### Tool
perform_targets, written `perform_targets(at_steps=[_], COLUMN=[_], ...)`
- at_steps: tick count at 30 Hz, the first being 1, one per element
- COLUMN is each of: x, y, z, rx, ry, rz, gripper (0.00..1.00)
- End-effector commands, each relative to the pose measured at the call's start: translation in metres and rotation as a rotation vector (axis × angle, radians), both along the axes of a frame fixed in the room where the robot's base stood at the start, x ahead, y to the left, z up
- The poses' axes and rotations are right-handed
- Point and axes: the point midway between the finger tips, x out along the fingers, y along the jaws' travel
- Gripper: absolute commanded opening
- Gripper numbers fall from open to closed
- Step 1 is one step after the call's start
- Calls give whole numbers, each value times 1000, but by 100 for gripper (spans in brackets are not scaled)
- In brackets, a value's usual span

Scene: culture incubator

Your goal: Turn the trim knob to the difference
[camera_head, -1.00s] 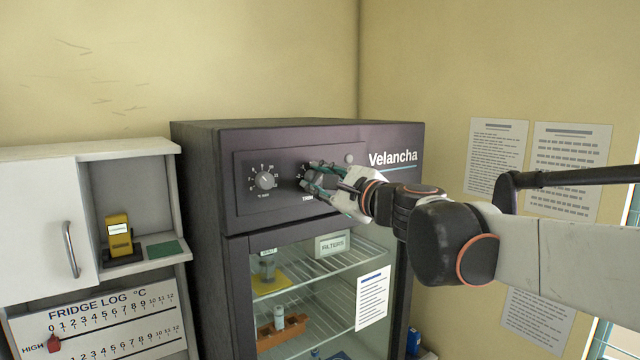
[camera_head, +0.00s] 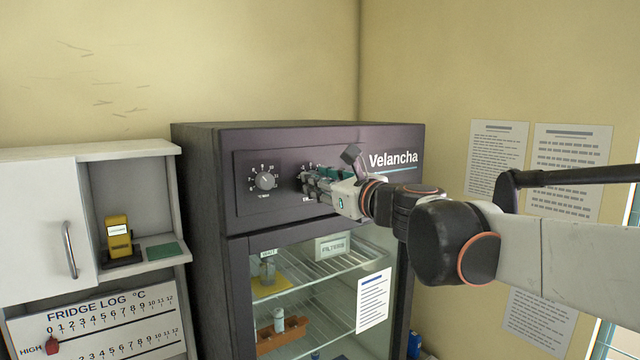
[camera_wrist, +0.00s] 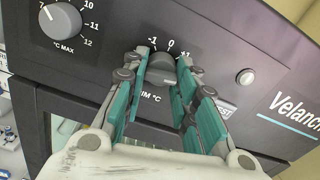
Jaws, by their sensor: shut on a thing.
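The trim knob (camera_wrist: 162,72) is a dark round knob on the incubator's front panel, with a scale showing -1, 0 and +1 around its top in the wrist view. My gripper (camera_wrist: 163,80) has its teal-padded fingers on both sides of the knob and is shut on it. In the head view my gripper (camera_head: 308,181) covers most of the knob. The "°C MAX" knob (camera_wrist: 60,21) is to the left, its pointer toward the upper left near 7; it also shows in the head view (camera_head: 265,181). The trim pointer's exact reading is unclear.
The incubator (camera_head: 200,190) has a glass door below the panel with racks inside. A white cabinet (camera_head: 40,210) stands at left with a yellow device (camera_head: 118,238) on its shelf. A fridge log board (camera_head: 100,325) with a red slider (camera_head: 51,345) hangs below.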

Motion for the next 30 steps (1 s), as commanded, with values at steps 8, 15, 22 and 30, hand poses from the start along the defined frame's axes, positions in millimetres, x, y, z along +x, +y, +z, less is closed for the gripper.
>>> perform_targets(at_steps=[8,15,22,30], x=[-1,-1,-1,-1], y=[0,0,0,0], z=[-2,-2,-1,-1], rx=[25,25,25,26], ry=[18,18,18,17], rz=[1,1,1,0], gripper=[3,3,47,47])
